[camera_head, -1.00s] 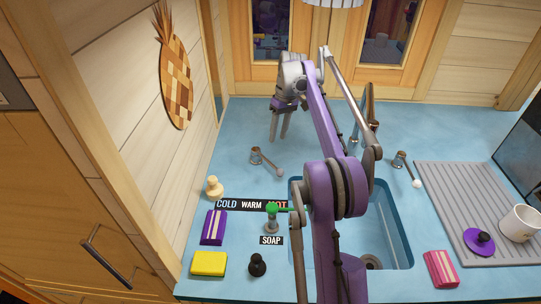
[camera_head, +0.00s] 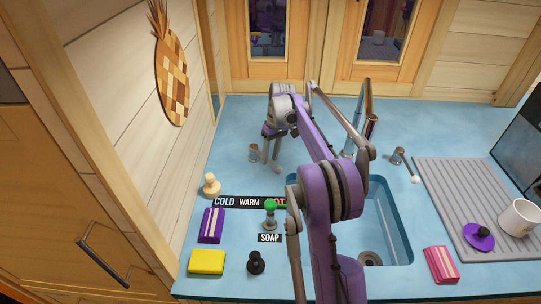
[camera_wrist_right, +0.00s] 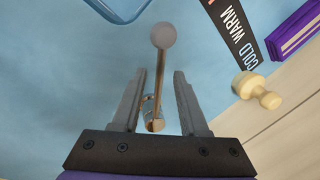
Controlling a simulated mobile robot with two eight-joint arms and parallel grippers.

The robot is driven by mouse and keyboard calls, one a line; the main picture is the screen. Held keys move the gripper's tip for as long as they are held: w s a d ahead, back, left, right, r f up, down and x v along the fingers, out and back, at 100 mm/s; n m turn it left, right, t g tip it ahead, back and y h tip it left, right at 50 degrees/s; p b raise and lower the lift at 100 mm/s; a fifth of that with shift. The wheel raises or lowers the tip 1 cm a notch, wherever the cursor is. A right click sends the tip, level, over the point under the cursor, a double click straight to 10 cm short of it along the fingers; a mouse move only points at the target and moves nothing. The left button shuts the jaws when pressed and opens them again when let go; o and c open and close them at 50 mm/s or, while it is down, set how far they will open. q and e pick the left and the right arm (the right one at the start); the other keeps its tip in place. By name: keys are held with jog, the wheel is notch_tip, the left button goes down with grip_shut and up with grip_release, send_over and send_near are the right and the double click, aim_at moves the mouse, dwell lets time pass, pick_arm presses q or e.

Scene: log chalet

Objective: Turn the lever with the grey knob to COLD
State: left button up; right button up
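The lever with the grey knob stands behind the COLD–WARM–HOT label strip (camera_head: 240,202), left of the sink. In the right wrist view the grey knob (camera_wrist_right: 163,35) lies beyond the fingertips, and the stem runs back between the fingers to the base (camera_wrist_right: 153,118). My right gripper (camera_wrist_right: 160,75) is open, one finger on each side of the stem, with gaps visible. COLD is the strip's left end in the head view. My left gripper is not in view.
A second lever with a white knob (camera_head: 415,180) stands right of the faucet (camera_head: 366,115). A green-topped soap pump (camera_head: 270,212), a cream stopper-like piece (camera_head: 211,185), and purple (camera_head: 211,226) and yellow (camera_head: 206,261) blocks sit at the front left. The wooden wall is close on the left.

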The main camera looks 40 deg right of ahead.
grip_shut()
dwell(1.3)
